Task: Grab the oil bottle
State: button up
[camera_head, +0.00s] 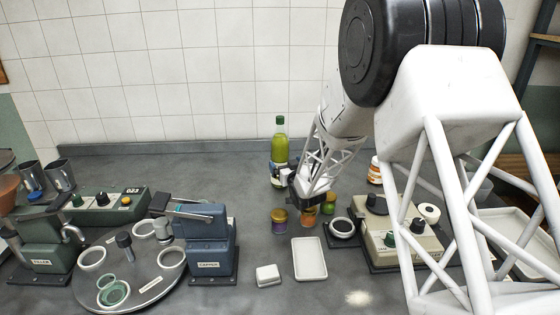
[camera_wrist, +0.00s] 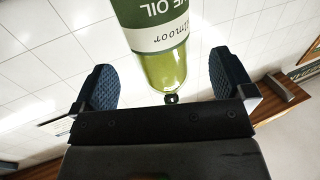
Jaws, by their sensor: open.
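The oil bottle (camera_head: 279,150) is green with a pale label and a green cap. It stands upright on the grey counter towards the back, near the middle. My gripper (camera_head: 283,176) is low beside it and hides its lower part. In the wrist view the bottle (camera_wrist: 158,66) appears between the two dark, ridged finger pads of my open gripper (camera_wrist: 162,70), with a gap on each side. I cannot tell how deep it sits between them.
Small jars (camera_head: 279,221) stand below my gripper, near a white tray (camera_head: 310,258). An orange-labelled white bottle (camera_head: 375,171) is to the right. A blue capper (camera_head: 207,247) and a round turntable (camera_head: 128,272) stand to the left. The counter left of the bottle is clear.

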aim_at(280, 155)
jog(key=shift+w+a, duration=0.25)
jog(key=shift+w, duration=0.45)
jog(key=shift+w, duration=0.1)
jog(key=shift+x, duration=2.5)
jog(key=c, duration=1.6)
jog(key=shift+r, duration=0.15)
jog(key=shift+c, duration=0.4)
jog(key=shift+r, duration=0.15)
